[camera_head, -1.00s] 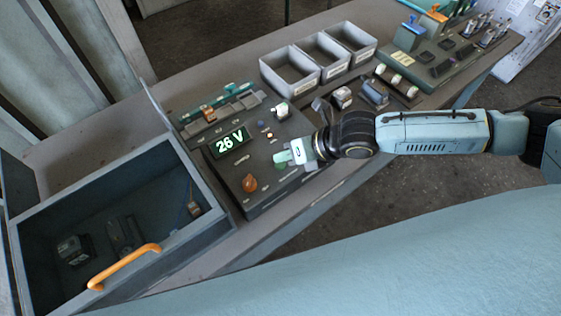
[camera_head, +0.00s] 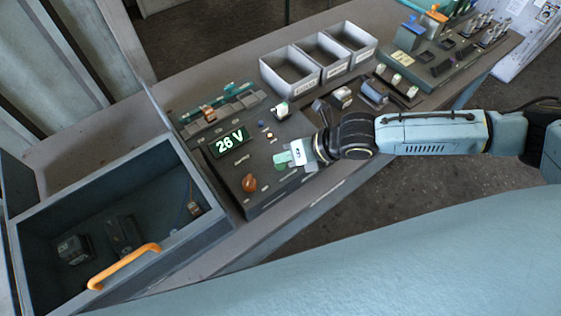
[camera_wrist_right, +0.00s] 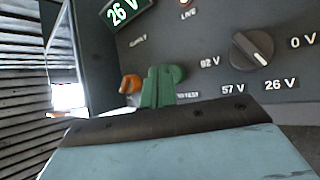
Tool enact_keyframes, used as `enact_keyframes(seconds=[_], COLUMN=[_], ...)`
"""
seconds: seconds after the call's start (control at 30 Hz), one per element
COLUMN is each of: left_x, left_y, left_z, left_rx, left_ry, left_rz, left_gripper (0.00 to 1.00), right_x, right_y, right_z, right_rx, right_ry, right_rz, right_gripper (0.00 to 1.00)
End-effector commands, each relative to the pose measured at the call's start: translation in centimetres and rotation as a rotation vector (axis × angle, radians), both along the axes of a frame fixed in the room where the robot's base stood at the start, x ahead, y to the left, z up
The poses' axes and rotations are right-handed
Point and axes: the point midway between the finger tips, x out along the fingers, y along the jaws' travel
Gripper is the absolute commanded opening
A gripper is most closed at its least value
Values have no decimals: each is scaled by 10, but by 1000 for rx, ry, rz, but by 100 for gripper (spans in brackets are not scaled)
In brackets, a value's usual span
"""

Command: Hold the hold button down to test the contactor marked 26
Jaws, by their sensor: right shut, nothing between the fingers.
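The dark test panel (camera_head: 232,170) stands on the bench, its display (camera_head: 229,141) lit "26 V". My right gripper (camera_head: 283,160) is shut and empty, its green fingertips low over the panel's right part. In the wrist view the shut fingertips (camera_wrist_right: 158,88) are beside a round green button (camera_wrist_right: 178,74), near a partly hidden label ending in "TEST". I cannot tell whether they press it. The black selector knob (camera_wrist_right: 252,47) has its white mark towards "26 V". A small pale block (camera_head: 281,110) is on the panel's upper right; its marking is unreadable. My left gripper is out of view.
An orange knob (camera_head: 249,183) is on the panel's front left. Three grey bins (camera_head: 292,88) stand behind. More blocks (camera_head: 342,97) and a second device (camera_head: 440,62) are to the right.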

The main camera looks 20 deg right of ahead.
Motion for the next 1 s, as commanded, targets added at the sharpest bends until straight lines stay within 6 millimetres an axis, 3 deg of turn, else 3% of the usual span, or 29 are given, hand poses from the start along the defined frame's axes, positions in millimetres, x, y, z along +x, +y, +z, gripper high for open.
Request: enact_keyframes(seconds=[1.0], left_x=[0], left_y=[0], left_z=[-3], left_rx=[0], left_ry=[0], left_rz=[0], left_gripper=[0], right_x=[0], right_y=[0], right_z=[-11], right_rx=[0], right_ry=[-1], right_rz=[1], right_gripper=[0])
